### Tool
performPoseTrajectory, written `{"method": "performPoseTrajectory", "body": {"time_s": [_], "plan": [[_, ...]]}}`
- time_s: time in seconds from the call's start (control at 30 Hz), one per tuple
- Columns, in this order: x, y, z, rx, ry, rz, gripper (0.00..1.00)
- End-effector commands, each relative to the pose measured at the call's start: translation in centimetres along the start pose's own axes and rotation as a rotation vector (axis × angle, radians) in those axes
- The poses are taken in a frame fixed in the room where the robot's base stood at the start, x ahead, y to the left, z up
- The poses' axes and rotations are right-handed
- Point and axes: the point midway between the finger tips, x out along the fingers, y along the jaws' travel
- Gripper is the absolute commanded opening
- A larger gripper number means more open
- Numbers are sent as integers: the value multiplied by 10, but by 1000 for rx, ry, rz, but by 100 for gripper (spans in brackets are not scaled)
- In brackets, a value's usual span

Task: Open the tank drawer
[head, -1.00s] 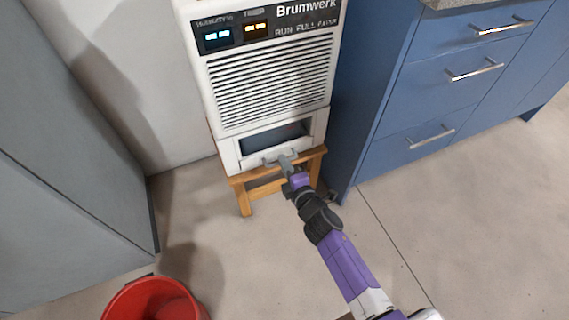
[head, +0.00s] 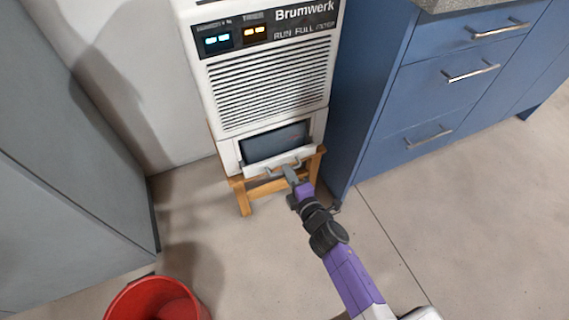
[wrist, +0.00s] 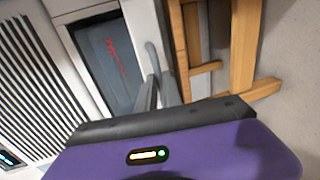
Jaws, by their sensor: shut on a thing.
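The white Brumwerk dehumidifier (head: 268,85) stands on a small wooden stool. Its tank drawer (head: 262,168) is at the bottom front, below a dark window (head: 275,143). The drawer front stands a little out from the body. A grey handle (head: 283,166) sits on the drawer front; it also shows in the wrist view (wrist: 153,58). My gripper (head: 291,172) reaches it from the lower right and is shut on the handle. In the wrist view my gripper's fingers (wrist: 158,92) close around the handle's end, and red marks show in the dark window.
The wooden stool (head: 246,200) is under the machine. A blue cabinet (head: 425,100) with bar handles stands close on the right. A red bucket (head: 155,298) is on the floor at the lower left. A grey cabinet (head: 60,190) is at the left.

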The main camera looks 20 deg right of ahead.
Motion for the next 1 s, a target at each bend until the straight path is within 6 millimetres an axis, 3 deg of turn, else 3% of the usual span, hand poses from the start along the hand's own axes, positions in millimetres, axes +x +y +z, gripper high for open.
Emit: {"method": "performPoseTrajectory", "body": {"time_s": [0.2, 0.5, 0.7, 1.0], "plan": [[-55, -11, -1, 2, -1, -6, 0], [-120, -26, -1, 1, 0, -5, 0], [-146, -32, 0, 0, 0, -3, 0], [-161, -35, 0, 0, 0, -3, 0]]}}
